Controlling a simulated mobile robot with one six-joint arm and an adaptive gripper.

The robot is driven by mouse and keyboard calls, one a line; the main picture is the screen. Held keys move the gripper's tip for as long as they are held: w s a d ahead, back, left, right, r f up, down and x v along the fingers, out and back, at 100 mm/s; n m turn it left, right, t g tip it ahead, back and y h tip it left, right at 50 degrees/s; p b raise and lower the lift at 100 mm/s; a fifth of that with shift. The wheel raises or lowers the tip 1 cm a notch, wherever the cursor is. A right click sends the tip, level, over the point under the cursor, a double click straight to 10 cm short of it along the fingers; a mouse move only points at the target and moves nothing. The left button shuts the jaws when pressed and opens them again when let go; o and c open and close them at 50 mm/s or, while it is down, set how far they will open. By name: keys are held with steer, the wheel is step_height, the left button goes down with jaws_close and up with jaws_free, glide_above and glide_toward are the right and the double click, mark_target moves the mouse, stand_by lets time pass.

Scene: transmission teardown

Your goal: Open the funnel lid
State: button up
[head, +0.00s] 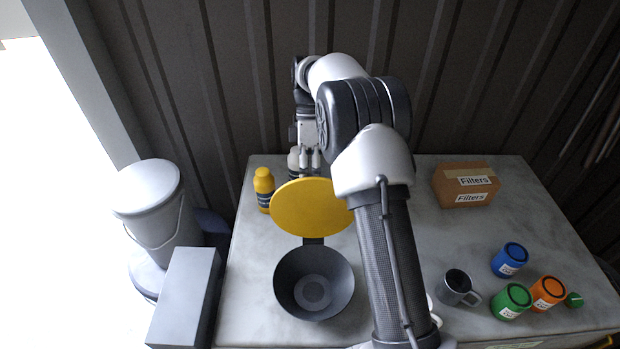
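The funnel (335,285) is a dark grey bowl at the front left of the table, with its inside and bottom in plain view. Its round yellow lid (310,208) stands raised behind the bowl, joined by a dark hinge (313,241) at the bowl's back rim. My gripper (306,165) points down behind the lid, near the table's back edge. The lid's top edge is close to the fingertips or partly hides them. I cannot tell whether they touch it or how far apart they are.
A yellow bottle (264,188) stands left of the lid. A Filters box (450,187) is at the back right. A grey mug (455,288) and blue (509,259), green (511,301) and orange (547,292) cans stand at the front right. My arm crosses the middle.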

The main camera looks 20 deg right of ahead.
steer(key=shift+r, duration=0.1)
steer(key=v, duration=0.7)
steer(key=shift+r, duration=0.25)
steer(key=shift+c, duration=0.5)
